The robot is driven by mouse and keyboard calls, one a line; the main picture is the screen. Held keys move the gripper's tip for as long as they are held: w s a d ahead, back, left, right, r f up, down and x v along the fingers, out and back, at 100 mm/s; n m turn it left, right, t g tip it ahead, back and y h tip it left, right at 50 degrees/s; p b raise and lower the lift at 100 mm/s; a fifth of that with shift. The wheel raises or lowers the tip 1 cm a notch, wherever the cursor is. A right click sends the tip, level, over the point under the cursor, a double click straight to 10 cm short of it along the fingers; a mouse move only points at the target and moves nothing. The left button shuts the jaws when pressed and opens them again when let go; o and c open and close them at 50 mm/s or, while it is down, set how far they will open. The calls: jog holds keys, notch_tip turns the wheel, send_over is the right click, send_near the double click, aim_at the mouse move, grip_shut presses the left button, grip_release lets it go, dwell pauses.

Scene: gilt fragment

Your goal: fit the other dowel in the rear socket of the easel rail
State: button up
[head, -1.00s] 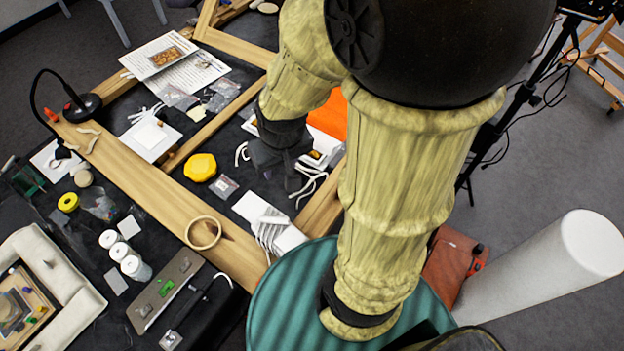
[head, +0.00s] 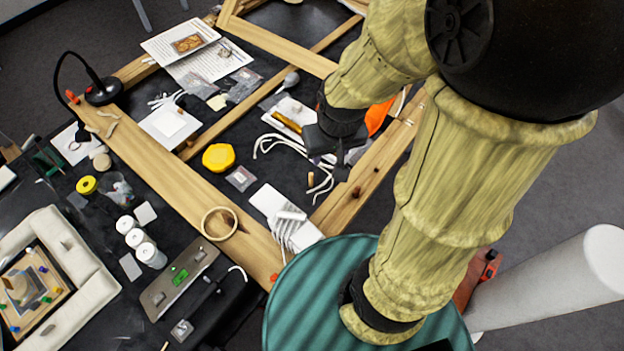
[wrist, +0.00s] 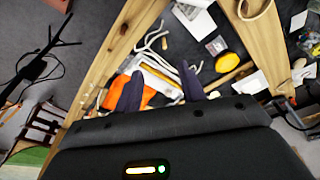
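A small tan peg, apparently the dowel (head: 310,180), is on the dark table beside white cord, left of the easel rail (head: 338,207). It also shows in the wrist view (wrist: 165,43), beyond my fingertips. The rail is the pale wooden bar at the right of the frame. Dark spots (head: 355,191) show on it; I cannot tell which is the rear socket or whether one holds a dowel. My gripper (head: 335,150) is above the table, left of the rail. In the wrist view its two fingers (wrist: 160,88) are apart with nothing seen between them.
Orange cloth (head: 378,116) is near the gripper. A wooden ring (head: 219,223) rests on the front beam. A teal round surface (head: 300,290) is in front.

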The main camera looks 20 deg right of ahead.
jog(key=w+f+n+g+b, duration=0.1)
jog(key=w+f+g+b, duration=0.1)
jog(key=w+f, duration=1.1)
jog(key=shift+w+a+f+n+g+b, duration=0.35)
jog(key=shift+w+b, duration=0.2)
jog(key=shift+b, duration=0.25)
jog(key=p, duration=0.2)
send_near(311, 174)
jog(key=f, duration=0.5)
jog(key=shift+a+f, duration=0.2)
jog(key=shift+a, duration=0.15)
jog(key=shift+f, duration=0.5)
jog(key=shift+d+f+p, duration=0.2)
jog(key=shift+f+p, duration=0.35)
jog(key=shift+f, duration=0.75)
jog(key=shift+d+f+p, duration=0.15)
jog(key=shift+f+p, duration=0.35)
jog(key=shift+f, duration=0.8)
